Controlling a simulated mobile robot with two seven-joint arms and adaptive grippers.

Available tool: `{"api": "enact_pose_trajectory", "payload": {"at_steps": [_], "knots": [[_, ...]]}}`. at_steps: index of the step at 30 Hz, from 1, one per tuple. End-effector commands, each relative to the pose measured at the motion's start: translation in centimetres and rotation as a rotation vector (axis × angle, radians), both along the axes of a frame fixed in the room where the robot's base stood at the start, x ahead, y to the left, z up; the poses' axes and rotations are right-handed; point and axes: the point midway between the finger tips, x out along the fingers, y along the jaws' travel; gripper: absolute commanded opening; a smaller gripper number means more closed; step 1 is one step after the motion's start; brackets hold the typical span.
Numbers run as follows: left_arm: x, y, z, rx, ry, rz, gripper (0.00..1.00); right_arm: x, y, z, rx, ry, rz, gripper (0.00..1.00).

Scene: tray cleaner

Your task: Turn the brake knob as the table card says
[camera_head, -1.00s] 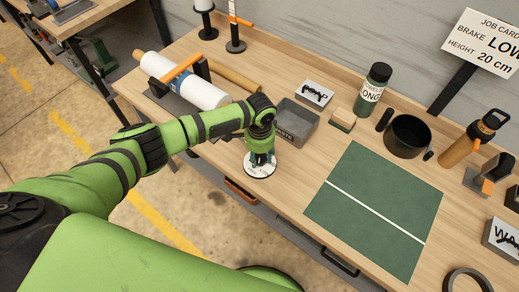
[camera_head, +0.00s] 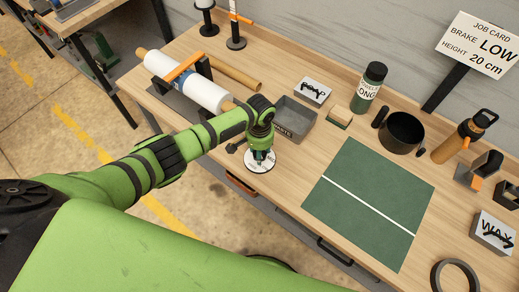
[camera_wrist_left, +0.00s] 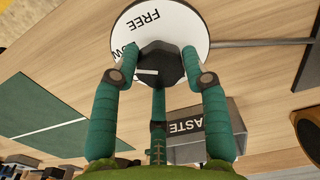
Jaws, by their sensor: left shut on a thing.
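The brake knob (camera_wrist_left: 162,65) is a dark faceted knob with a white pointer line, on a round white dial (camera_wrist_left: 190,20). The dial reads FREE and, partly covered, what looks like LOW. In the left wrist view the pointer line points left, toward the side with the partly covered word. My left gripper (camera_wrist_left: 160,75) is shut on the knob, its green fingers around it. In the head view my left gripper (camera_head: 262,157) sits over the dial (camera_head: 255,166) at the table's front edge. The job card (camera_head: 481,44) reads BRAKE LOW, HEIGHT 20 cm. My right gripper is out of view.
A grey waste bin (camera_head: 296,120) stands close behind the gripper. A paper roll (camera_head: 190,82) on its holder lies to the left. A green mat (camera_head: 372,195) lies to the right. A bottle (camera_head: 369,88) and a dark pot (camera_head: 403,132) stand farther back.

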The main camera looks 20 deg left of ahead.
Motion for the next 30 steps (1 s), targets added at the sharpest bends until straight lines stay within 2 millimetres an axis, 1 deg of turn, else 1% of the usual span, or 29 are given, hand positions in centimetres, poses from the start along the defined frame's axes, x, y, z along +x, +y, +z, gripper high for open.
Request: {"api": "enact_pose_trajectory", "payload": {"at_steps": [10,11,12,13,24,26,30], "knots": [[0.3,-0.2,0.2,-0.004,-0.008,0.001,0.13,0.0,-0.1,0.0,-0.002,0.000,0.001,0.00],[0.3,-0.2,0.2,-0.004,-0.008,0.001,0.49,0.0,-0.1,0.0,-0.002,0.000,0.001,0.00],[0.3,-0.2,0.2,-0.004,-0.008,0.001,0.65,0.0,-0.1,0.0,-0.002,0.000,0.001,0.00],[0.3,-0.2,0.2,-0.004,-0.008,0.001,0.68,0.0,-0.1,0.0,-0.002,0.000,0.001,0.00],[0.1,0.0,0.3,-0.001,-0.004,0.001,0.68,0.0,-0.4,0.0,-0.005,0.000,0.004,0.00],[0.2,0.0,0.7,-0.002,-0.005,0.002,0.68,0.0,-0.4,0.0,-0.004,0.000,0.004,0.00],[0.2,-0.1,2.6,-0.003,-0.007,0.000,0.68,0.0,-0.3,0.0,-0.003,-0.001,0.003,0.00]]}}
